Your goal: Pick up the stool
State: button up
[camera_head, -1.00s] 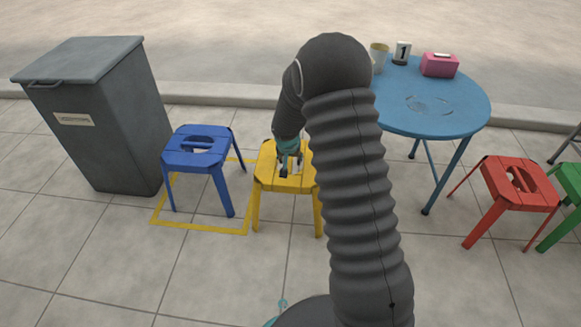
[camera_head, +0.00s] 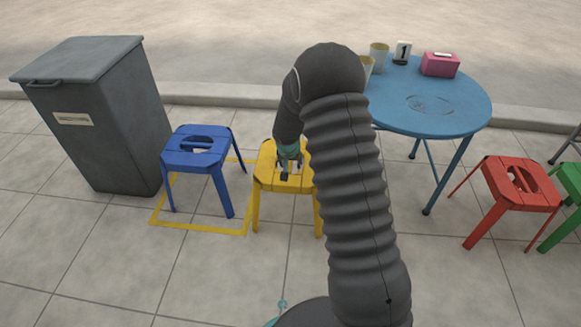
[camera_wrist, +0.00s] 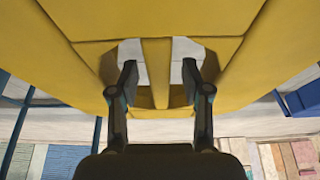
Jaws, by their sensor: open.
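The yellow stool (camera_head: 268,181) stands upright on the paving, partly hidden behind my arm. My gripper (camera_head: 290,170) points down at the top of its seat. In the wrist view the yellow seat (camera_wrist: 215,22) fills the upper part, with two openings on either side of a central bar (camera_wrist: 156,65). My gripper (camera_wrist: 160,78) is open there, with one finger at each opening and the bar between them. Gaps show between the fingers and the bar. I cannot tell how deep the fingertips reach.
A blue stool (camera_head: 184,159) stands left, partly over a yellow floor outline (camera_head: 198,228), beside a grey bin (camera_head: 100,130). A blue round table (camera_head: 440,115) with cups, a number sign and a pink box (camera_head: 440,65) is right. Red (camera_head: 510,195) and green (camera_head: 570,185) stools stand farther right.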

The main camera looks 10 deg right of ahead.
jog(key=shift+f+b, duration=0.15)
jog(key=shift+b, duration=0.15)
dwell(0.5)
grip_shut()
